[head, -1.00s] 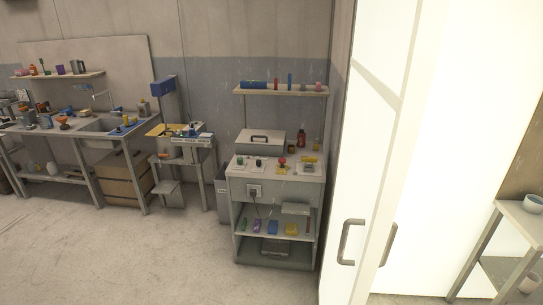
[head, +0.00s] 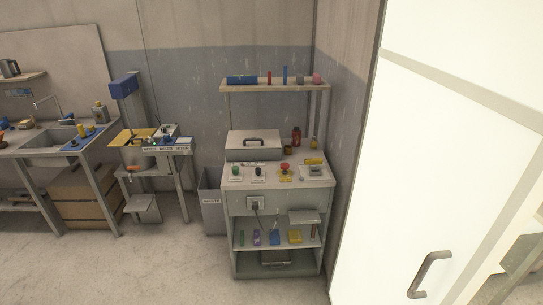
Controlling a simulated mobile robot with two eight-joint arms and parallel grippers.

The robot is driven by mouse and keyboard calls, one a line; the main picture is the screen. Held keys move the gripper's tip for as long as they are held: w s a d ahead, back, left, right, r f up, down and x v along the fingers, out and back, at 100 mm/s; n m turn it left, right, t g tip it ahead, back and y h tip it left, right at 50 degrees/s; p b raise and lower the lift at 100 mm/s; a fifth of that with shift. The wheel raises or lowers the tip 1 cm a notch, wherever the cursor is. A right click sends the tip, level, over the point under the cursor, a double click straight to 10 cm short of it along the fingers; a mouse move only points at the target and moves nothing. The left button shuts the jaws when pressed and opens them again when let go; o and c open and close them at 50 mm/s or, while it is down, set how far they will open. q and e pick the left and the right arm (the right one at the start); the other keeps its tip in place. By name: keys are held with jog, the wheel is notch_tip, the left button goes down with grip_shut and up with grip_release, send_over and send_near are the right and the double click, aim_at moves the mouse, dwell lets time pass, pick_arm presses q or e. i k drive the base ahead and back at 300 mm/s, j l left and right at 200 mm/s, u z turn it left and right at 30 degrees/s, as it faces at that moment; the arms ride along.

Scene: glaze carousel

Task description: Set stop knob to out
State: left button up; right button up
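A grey workstation (head: 277,201) stands against the wall near the middle of the head view. On its top front are a green knob (head: 236,170), a black knob (head: 258,171) and a red mushroom-shaped knob (head: 285,168) on a yellow base. The red one looks like the stop knob; its label is too small to read, and I cannot tell whether it is in or out. Neither of my grippers is in view.
A lidded grey box (head: 253,146) sits behind the knobs, under a wall shelf (head: 275,87). A waste bin (head: 212,205) stands left of the workstation, and a large white door (head: 425,160) is close on the right. The floor (head: 160,270) in front is clear.

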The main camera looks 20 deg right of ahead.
aim_at(284, 166)
jog(key=i+l, duration=0.1)
jog(key=i, duration=1.35)
jog(key=i+l, duration=0.75)
jog(key=i+l+z, duration=0.05)
